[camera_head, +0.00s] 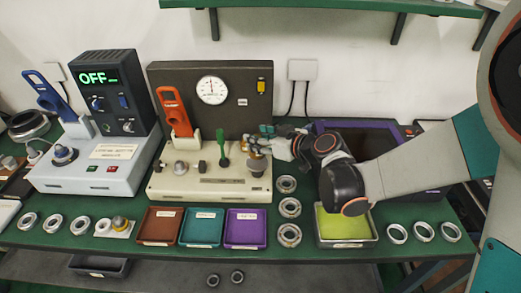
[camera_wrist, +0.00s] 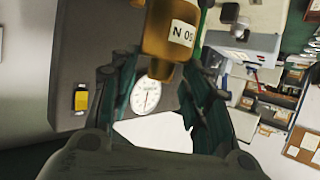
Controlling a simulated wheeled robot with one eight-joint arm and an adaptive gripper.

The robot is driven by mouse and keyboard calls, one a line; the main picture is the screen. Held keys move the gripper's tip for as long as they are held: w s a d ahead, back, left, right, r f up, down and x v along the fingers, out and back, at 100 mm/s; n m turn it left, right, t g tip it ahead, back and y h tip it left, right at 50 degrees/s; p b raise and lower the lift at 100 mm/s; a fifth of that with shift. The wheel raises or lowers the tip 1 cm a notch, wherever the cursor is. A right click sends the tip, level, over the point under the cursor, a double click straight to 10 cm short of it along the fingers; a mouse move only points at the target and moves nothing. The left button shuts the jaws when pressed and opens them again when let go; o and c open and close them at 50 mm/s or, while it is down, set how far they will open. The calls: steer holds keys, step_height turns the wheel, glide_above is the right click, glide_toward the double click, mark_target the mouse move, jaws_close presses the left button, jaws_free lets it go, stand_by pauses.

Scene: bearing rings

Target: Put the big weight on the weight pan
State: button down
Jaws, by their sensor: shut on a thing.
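My gripper (camera_head: 262,143) is shut on a brass weight (camera_wrist: 170,38) with a white label in the wrist view. The fingers of my gripper (camera_wrist: 163,72) lie on either side of it. In the head view the weight (camera_head: 251,153) is small and partly covered by the fingers, over the right end of the cream test bench (camera_head: 205,186). A dark grey round part (camera_head: 257,168), which may be the weight pan, stands just below it. I cannot tell whether the two touch.
A dark panel with a dial (camera_head: 211,90) rises close behind my gripper. A green-topped lever (camera_head: 223,148) stands to its left. Red, teal and purple trays (camera_head: 246,228) lie in front, with bearing rings (camera_head: 289,208) to their right.

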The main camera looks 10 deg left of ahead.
steer(key=shift+f+b, duration=1.05)
steer(key=shift+f, duration=0.7)
steer(key=shift+f, duration=0.1)
steer(key=c, duration=0.9)
jaws_free()
steer(key=shift+o, duration=0.2)
steer(key=shift+d+r, duration=0.1)
steer(key=shift+r, duration=0.15)
steer(key=p+v, duration=0.3)
steer(key=v, duration=0.9)
